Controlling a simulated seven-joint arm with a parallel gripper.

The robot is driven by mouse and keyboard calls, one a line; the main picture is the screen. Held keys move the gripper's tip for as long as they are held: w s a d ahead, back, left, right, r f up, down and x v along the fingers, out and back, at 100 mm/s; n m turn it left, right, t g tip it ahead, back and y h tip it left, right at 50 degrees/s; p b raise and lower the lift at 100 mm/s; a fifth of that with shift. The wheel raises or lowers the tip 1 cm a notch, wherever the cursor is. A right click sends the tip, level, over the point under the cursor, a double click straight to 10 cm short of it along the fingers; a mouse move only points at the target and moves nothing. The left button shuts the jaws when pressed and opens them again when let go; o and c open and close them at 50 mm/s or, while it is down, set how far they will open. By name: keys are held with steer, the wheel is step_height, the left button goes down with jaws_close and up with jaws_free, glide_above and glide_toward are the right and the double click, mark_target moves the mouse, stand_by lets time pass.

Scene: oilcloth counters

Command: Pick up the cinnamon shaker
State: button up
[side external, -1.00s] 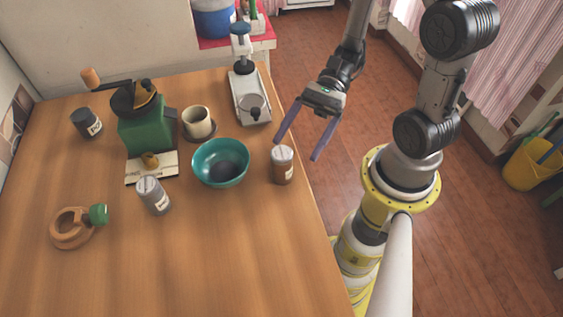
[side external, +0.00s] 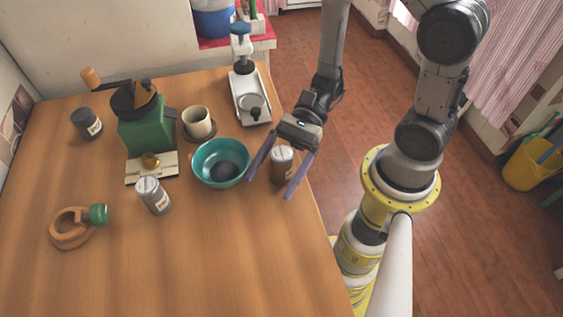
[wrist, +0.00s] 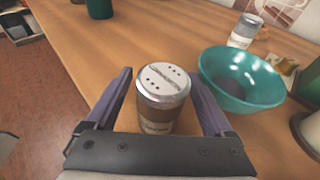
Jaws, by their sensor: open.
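The cinnamon shaker appears to be the brown jar with a silver perforated lid (side external: 281,168), upright near the right table edge. Its label is too small to read. It also shows in the wrist view (wrist: 160,92), centred between my fingers. My gripper (side external: 271,188) is open, tilted down over the table edge, with one purple finger on either side of the jar. I see a gap between the jar and each finger in the wrist view. A teal bowl (side external: 205,176) stands just left of the jar, close to my left finger.
A grey shaker (side external: 154,197) and a dark shaker (side external: 87,124) stand farther left. A green grinder (side external: 148,132), a beige cup (side external: 196,121) and a white-based press (side external: 248,97) stand behind. A wooden ring with a green knob (side external: 75,228) lies front left.

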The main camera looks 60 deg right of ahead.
steer(key=shift+a, duration=0.1)
jaws_close()
stand_by(0.4)
steer(key=shift+r, duration=0.1)
